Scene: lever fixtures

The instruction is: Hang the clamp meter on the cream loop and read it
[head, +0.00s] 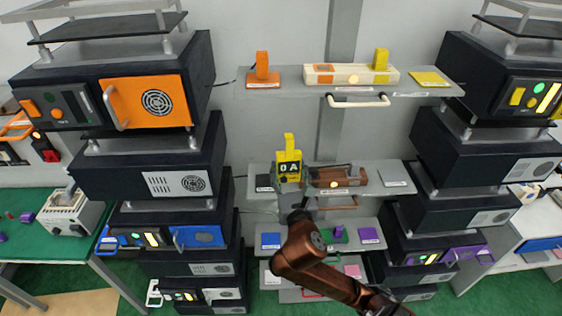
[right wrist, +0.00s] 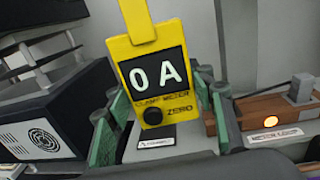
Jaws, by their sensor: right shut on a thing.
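The yellow clamp meter (head: 289,164) stands upright with its jaw upward, in front of the middle shelf. Its dark display reads "0 A", clear in the right wrist view (right wrist: 154,77), with a black ZERO knob below. My right gripper (head: 290,188) is shut on the meter; its green fingers (right wrist: 160,108) flank the lower body. The cream loop (head: 357,101) hangs under the top shelf's front edge, above and to the right of the meter and apart from it. My left gripper is not in view.
A brown lever fixture (head: 338,177) with a lit lamp stands right of the meter. Dark stacked units flank the shelves. The space below the cream loop looks open.

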